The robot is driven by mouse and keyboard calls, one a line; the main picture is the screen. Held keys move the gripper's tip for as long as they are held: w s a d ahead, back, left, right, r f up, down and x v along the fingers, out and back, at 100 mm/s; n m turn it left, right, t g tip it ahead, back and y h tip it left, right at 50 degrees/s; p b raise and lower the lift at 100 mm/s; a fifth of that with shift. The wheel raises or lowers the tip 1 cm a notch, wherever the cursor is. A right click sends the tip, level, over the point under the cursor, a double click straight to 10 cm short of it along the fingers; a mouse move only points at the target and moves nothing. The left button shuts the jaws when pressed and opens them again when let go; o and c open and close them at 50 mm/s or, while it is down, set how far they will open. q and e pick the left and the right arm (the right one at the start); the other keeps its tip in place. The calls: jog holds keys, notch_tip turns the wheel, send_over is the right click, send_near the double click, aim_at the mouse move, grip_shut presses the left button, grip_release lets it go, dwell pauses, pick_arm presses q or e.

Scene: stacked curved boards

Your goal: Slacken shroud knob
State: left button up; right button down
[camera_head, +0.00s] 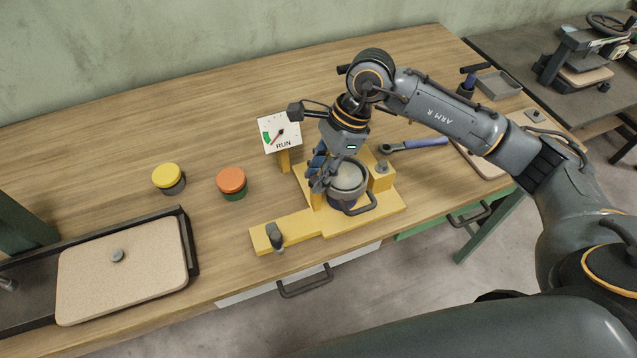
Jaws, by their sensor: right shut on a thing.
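A yellow fixture (300,226) stands near the table's front edge and holds a round grey metal shroud (348,176) with a dark looped handle at its front right. My right gripper (320,180) reaches down from above, its fingers shut at the left side of the shroud. The fingers largely hide the small knob they hold there. A grey knob-like part (382,167) sits on a yellow block right of the shroud. A dark grey clamp-like part (275,234) stands on the fixture's left arm. My left gripper is not in view.
A RUN dial (281,133) stands just behind the fixture. An orange-topped button (231,182) and a yellow-topped one (168,178) are to the left. A blue-handled tool (425,143) lies to the right. A dark tray (190,240) with a speckled board (90,280) is at front left.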

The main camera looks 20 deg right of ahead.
jog(key=n+b, duration=0.2)
jog(key=shift+w+f+g+b, duration=0.2)
jog(key=shift+g+b, duration=0.1)
jog(key=shift+g, duration=0.1)
jog(key=shift+r+n+b, duration=0.2)
jog(key=shift+n+b, duration=0.6)
jog(key=shift+b, duration=0.05)
jog(key=shift+g, duration=0.3)
jog(key=c, duration=1.1)
grip_release()
jog(key=v, duration=1.2)
jog(key=shift+s+a+r, duration=0.1)
